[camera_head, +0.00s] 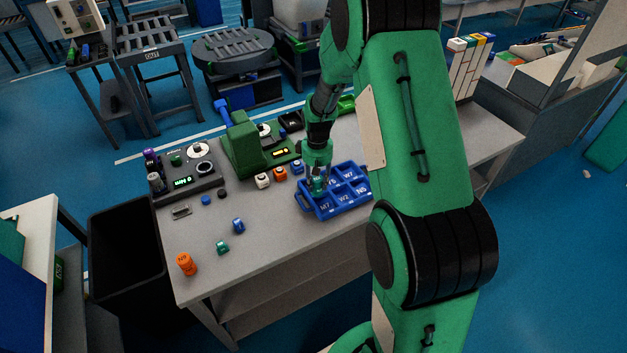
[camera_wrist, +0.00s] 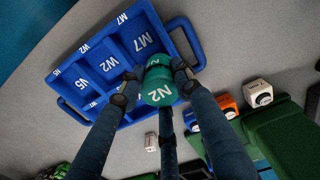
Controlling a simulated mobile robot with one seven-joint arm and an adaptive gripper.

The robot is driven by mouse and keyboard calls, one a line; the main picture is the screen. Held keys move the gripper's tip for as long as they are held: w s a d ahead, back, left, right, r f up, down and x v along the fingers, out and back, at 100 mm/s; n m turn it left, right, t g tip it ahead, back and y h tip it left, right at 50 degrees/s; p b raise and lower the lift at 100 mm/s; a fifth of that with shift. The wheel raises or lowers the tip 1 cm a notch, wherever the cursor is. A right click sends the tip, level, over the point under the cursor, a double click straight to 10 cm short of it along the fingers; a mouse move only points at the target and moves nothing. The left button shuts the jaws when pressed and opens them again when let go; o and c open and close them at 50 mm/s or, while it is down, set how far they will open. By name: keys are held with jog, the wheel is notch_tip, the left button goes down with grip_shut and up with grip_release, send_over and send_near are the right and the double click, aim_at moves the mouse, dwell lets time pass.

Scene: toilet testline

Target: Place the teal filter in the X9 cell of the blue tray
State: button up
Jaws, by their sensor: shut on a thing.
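The teal filter (camera_wrist: 157,92), marked N2, is between the fingers of my gripper (camera_wrist: 155,82) in the wrist view. My gripper (camera_head: 317,186) is shut on it, above the left end of the blue tray (camera_head: 331,213). The tray also shows in the wrist view (camera_wrist: 192,42), with cells marked M7, W2 and N5 in one row. In the head view a W7 label is at the back of the tray. I cannot read an X9 label; the filter and fingers hide part of the other row. I cannot tell whether the filter touches the tray.
Another teal piece (camera_head: 222,248), a blue piece (camera_head: 238,226) and an orange cylinder (camera_head: 186,264) stand at the table's front left. White and orange pieces (camera_head: 280,174) stand beside the green machine (camera_head: 246,150), left of the tray. A black bin (camera_head: 125,240) stands left of the table.

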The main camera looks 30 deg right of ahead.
jog(key=shift+w+d+f, duration=0.1)
jog(key=shift+w+d, duration=0.15)
jog(key=shift+w, duration=0.65)
jog(key=shift+w+d+f, duration=0.1)
jog(key=shift+w+d, duration=0.1)
jog(key=shift+w, duration=0.65)
jog(key=shift+w+d, duration=0.25)
jog(key=shift+w, duration=0.65)
jog(key=shift+f+b, duration=0.7)
jog(key=shift+f, duration=1.1)
jog(key=o, duration=1.2)
jog(key=shift+f, duration=0.15)
jog(key=shift+r, duration=0.2)
notch_tip(320, 180, up, 12)
jog(key=shift+p, duration=1.15)
